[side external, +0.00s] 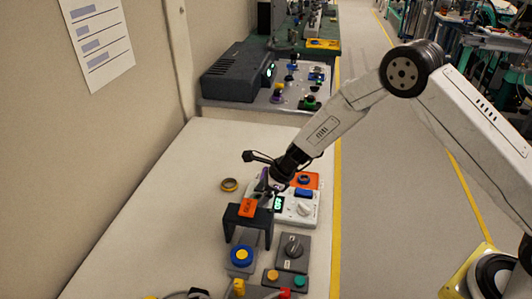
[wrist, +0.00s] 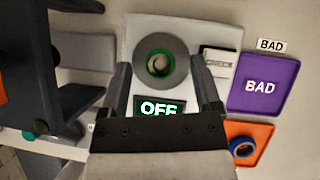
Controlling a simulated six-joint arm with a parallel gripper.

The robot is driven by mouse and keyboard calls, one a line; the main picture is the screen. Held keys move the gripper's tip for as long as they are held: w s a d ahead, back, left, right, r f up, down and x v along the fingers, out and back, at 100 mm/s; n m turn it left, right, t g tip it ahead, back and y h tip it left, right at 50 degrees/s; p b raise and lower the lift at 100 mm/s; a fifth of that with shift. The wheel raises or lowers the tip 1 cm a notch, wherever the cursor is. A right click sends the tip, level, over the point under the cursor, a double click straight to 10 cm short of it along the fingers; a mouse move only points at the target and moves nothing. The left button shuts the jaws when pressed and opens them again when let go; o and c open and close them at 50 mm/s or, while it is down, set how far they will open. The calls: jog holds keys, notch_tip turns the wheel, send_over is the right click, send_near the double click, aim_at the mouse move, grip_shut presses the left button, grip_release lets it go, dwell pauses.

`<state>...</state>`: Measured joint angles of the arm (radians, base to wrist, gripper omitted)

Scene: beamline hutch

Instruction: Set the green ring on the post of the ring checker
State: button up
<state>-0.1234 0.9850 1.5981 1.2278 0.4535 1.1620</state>
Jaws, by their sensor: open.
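In the wrist view the green ring (wrist: 149,53) appears inside the seat, around the pale post (wrist: 160,67). I cannot tell how low it sits. My gripper (wrist: 165,82) is open, its fingers to either side of the seat and apart from the ring. In the side external view my gripper (side external: 267,192) hides the seat and post.
A dark arch with an orange label (side external: 247,209) stands close beside my gripper. A purple BAD tray (wrist: 262,87) and an orange tray holding a blue ring (wrist: 242,147) lie beyond the checker. A yellow ring (side external: 229,185) lies left; bare bench (side external: 150,215) surrounds it.

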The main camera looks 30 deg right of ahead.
jog(key=v, duration=0.7)
jog(key=shift+r, duration=0.25)
jog(key=shift+s+d, duration=0.15)
jog(key=s+d+r+n+h, duration=0.2)
jog(key=s+d+r+n, duration=0.2)
jog(key=s+n, duration=0.7)
jog(key=s+d+r+n+g+h, duration=0.1)
jog(key=s+d+r+n+h, duration=0.2)
jog(key=s+n, duration=0.9)
jog(key=d+r+n, duration=0.1)
jog(key=d, duration=0.2)
jog(key=shift+d+n+h, duration=0.25)
jog(key=shift+n+h, duration=0.05)
